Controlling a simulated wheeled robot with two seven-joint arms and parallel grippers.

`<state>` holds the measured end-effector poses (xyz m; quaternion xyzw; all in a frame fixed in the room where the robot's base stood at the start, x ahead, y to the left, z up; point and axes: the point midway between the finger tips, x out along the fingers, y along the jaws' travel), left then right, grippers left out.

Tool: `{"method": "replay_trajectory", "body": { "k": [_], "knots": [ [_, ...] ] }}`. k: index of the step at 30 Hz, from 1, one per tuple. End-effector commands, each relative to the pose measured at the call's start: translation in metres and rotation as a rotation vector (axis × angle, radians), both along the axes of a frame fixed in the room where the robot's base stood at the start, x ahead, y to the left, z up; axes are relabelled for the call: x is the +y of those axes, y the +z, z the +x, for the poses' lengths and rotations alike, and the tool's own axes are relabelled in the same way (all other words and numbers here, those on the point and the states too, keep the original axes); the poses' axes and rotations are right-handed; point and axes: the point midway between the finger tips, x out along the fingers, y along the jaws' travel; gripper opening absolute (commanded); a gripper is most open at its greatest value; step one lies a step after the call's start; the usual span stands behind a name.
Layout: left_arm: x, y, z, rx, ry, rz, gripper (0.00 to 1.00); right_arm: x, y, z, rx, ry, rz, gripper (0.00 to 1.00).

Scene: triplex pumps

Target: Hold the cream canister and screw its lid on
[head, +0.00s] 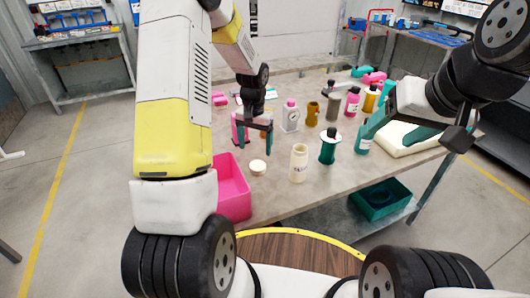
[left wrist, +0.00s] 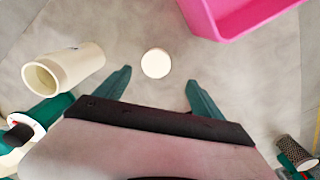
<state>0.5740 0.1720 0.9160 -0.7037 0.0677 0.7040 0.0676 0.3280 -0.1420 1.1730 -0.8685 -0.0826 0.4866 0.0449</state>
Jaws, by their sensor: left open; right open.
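The cream canister (head: 298,165) stands upright and uncapped on the table in the head view. In the left wrist view the canister (left wrist: 76,66) shows its open mouth at left. Its round cream lid (head: 258,167) lies on the table to the left of the canister, apart from it. My left gripper (head: 254,142) is open and empty above the table, behind the lid in the head view. In the left wrist view the lid (left wrist: 156,63) lies between the spread teal fingers. My right gripper (head: 386,138) is open over the right side of the table, away from the canister.
A pink bin (head: 232,190) stands left of the lid at the table edge. A green bottle (head: 328,148) stands close right of the canister. Several bottles and pumps stand behind. A cream tray (head: 400,145) lies at right. A green bin (head: 378,202) sits on the lower shelf.

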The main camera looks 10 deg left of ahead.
Motion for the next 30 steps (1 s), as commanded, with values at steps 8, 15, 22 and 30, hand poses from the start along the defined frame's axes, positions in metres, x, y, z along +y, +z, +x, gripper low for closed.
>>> {"method": "replay_trajectory", "body": {
  "k": [8,15,22,30],
  "knots": [
    [0.0,-0.015,-0.001,0.002,0.0,0.0,0.78,0.0,0.0,0.0,0.0,0.0,0.0,0.67],
    [0.0,-0.026,0.0,-0.001,0.001,0.001,0.78,0.0,0.0,0.0,0.0,0.0,0.0,0.67],
    [-0.003,-0.033,-0.002,0.003,-0.001,0.001,0.78,0.0,0.0,0.0,0.0,0.0,0.0,0.67],
    [-0.008,-0.072,-0.003,0.002,0.0,0.0,0.78,0.0,0.0,0.0,0.0,0.0,0.0,0.67]
  ]
}}
